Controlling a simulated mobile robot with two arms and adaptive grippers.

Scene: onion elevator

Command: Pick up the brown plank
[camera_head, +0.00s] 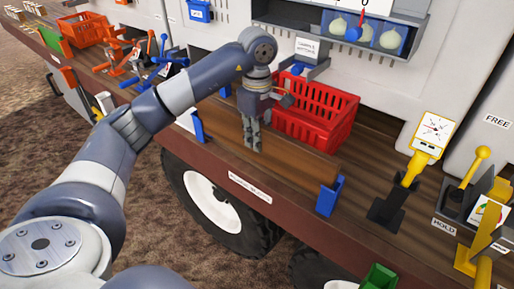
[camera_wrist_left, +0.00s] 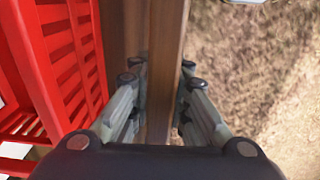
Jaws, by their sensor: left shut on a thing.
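The brown plank (camera_head: 296,162) stands on its long edge along the front of the wooden deck, between two blue brackets. My left gripper (camera_head: 252,146) points down over the plank, left of its middle. In the left wrist view the plank (camera_wrist_left: 165,55) runs between the two fingers (camera_wrist_left: 160,98), which are shut on it from both sides. Its lower edge is hard to make out, so I cannot tell whether it is raised. My right gripper is not in view.
A red crate (camera_head: 318,106) stands close behind the plank. Blue brackets stand at its left (camera_head: 198,127) and right (camera_head: 329,197) ends. A yellow-topped lever (camera_head: 407,168) is to the right. Beyond the deck's front edge are wheels (camera_head: 215,200) and bare ground.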

